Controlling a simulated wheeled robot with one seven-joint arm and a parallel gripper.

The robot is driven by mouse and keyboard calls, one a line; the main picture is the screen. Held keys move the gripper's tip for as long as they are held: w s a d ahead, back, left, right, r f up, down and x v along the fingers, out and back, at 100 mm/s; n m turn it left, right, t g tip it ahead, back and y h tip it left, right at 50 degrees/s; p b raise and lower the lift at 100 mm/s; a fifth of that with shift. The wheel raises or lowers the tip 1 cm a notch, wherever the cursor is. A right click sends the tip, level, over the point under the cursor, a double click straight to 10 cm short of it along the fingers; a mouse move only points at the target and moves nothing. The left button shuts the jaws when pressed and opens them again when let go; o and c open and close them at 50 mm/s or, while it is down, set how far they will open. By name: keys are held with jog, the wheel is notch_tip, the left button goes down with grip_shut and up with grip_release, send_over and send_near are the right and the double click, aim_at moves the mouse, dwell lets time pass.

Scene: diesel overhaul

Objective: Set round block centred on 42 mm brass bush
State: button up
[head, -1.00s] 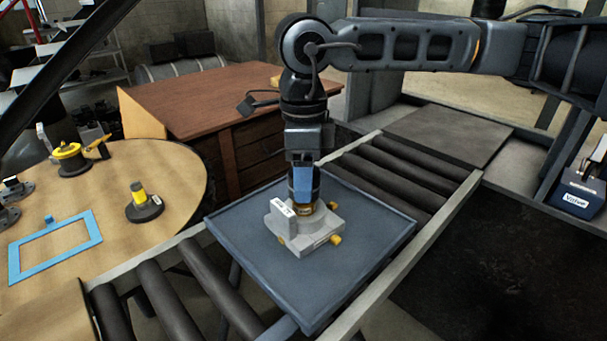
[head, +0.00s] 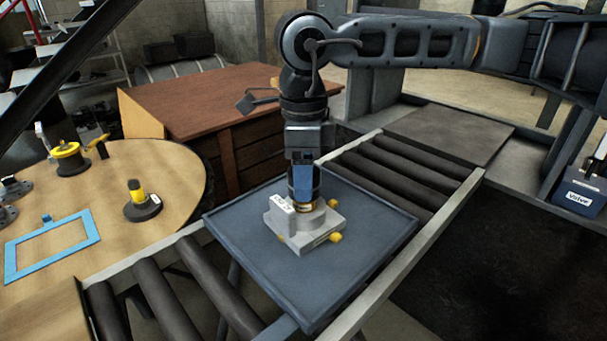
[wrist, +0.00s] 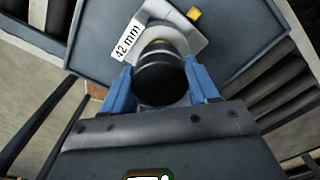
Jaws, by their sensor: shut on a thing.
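A grey housing (head: 318,238) with a small upright "42 mm" label plate (wrist: 128,38) stands on the blue-grey tray. A brass bush (head: 307,207) shows in its top, just under my gripper. My gripper (head: 303,190) points straight down over the housing. In the wrist view its two blue fingers (wrist: 160,88) are shut on a dark round block (wrist: 160,80). The block is over the bush and hides most of it. I cannot tell whether the block touches the bush or is exactly centred.
The tray (head: 365,275) lies on a roller conveyor (head: 410,175). A round wooden table (head: 180,190) at left holds a blue frame (head: 50,268), a dark base with a yellow plug (head: 142,203) and other parts. A brown workbench (head: 220,95) stands behind.

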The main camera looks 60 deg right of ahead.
dwell(0.3)
jog(key=o, duration=1.3)
jog(key=shift+o, duration=0.2)
jog(key=shift+r+p, duration=1.8)
jog(key=shift+r, duration=2.7)
